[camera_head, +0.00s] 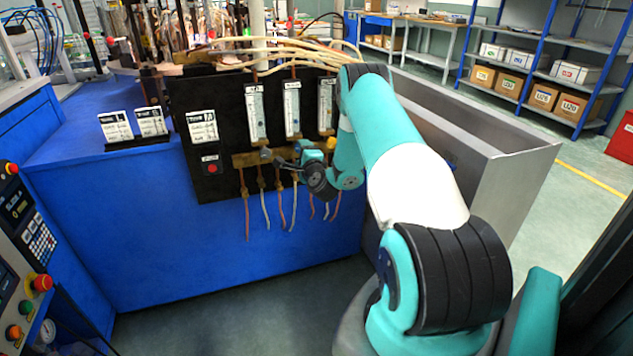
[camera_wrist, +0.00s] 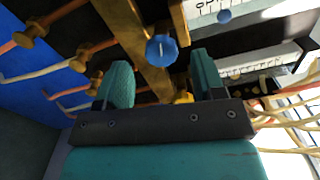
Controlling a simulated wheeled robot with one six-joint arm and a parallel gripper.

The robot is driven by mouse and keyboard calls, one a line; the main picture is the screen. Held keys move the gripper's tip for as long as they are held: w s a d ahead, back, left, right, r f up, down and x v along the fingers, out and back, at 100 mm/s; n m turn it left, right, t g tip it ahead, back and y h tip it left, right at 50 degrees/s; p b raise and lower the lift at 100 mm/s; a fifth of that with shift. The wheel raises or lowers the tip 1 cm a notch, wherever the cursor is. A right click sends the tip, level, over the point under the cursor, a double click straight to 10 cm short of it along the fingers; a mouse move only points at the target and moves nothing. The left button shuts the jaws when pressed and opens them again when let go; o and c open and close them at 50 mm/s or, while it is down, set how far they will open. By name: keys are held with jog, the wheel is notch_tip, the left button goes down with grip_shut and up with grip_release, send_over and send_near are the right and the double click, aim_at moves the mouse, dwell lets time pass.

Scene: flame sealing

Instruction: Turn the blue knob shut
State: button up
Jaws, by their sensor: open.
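The blue knob (camera_wrist: 161,48) shows in the wrist view on a brass bar, just beyond and between my two teal fingertips. My gripper (camera_wrist: 162,76) is open and empty, with one finger on each side of the knob's line and a gap to both. In the head view my gripper (camera_head: 282,162) is at the brass manifold (camera_head: 244,160) under the flow meters. My wrist covers part of the manifold there, and I cannot make out the blue knob clearly in that view.
Several hoses (camera_head: 266,208) hang below the manifold. The black panel (camera_head: 226,98) carries flow meters. A grey metal bin (camera_head: 500,165) stands right of my arm.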

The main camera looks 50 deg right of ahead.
jog(key=b+v, duration=1.4)
jog(key=b, duration=0.6)
jog(key=shift+s+a+b, duration=0.25)
jog(key=shift+a+b, duration=0.05)
jog(key=shift+b, duration=0.05)
